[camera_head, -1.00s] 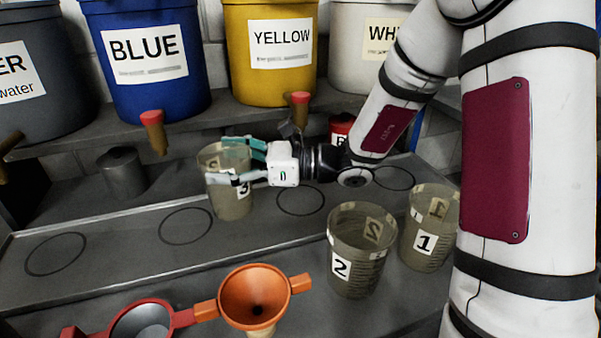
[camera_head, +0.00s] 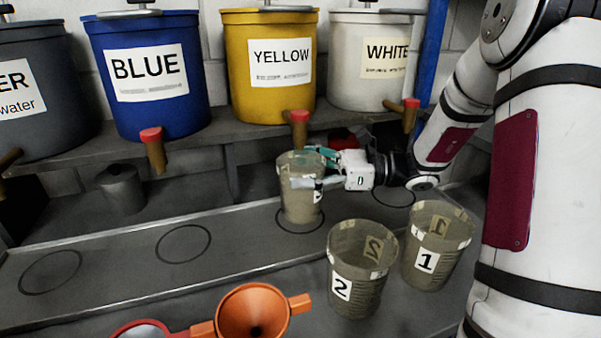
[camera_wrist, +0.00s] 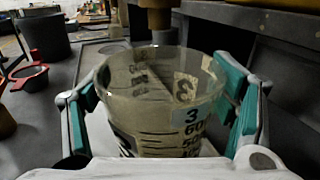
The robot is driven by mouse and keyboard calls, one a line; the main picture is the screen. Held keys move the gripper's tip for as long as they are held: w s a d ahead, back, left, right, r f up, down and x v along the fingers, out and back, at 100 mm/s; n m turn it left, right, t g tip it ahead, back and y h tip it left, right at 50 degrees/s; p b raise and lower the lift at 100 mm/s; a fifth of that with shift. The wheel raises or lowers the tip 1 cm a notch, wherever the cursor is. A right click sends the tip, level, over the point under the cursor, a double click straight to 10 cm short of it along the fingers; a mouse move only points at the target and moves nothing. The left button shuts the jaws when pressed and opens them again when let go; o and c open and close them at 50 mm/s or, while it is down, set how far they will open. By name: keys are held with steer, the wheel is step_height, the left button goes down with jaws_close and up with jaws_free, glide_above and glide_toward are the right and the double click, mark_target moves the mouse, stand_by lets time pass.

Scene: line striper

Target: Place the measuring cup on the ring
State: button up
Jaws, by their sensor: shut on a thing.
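The measuring cup (camera_head: 301,197), labelled 3, is upright and translucent at the ring (camera_head: 288,228) under the yellow bucket's tap. In the wrist view the cup (camera_wrist: 160,110) fills the middle between the teal fingers. My gripper (camera_head: 318,170) is shut on its upper part from the right; in the wrist view the gripper (camera_wrist: 165,105) has a finger on each side. The cup's base overlaps the ring in the head view; I cannot tell whether it touches the tray.
Cups 2 (camera_head: 357,285) and 1 (camera_head: 437,250) stand in front at the right. An orange funnel (camera_head: 252,312) is at the front. The yellow bucket (camera_head: 270,95) and its tap (camera_head: 299,130) are just above. Empty rings (camera_head: 183,244) lie to the left.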

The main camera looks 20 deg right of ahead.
steer(key=shift+a+f, duration=0.15)
steer(key=shift+f, duration=0.3)
steer(key=shift+f, duration=0.15)
steer(key=o, duration=1.4)
steer(key=v, duration=1.2)
steer(key=shift+p, duration=0.4)
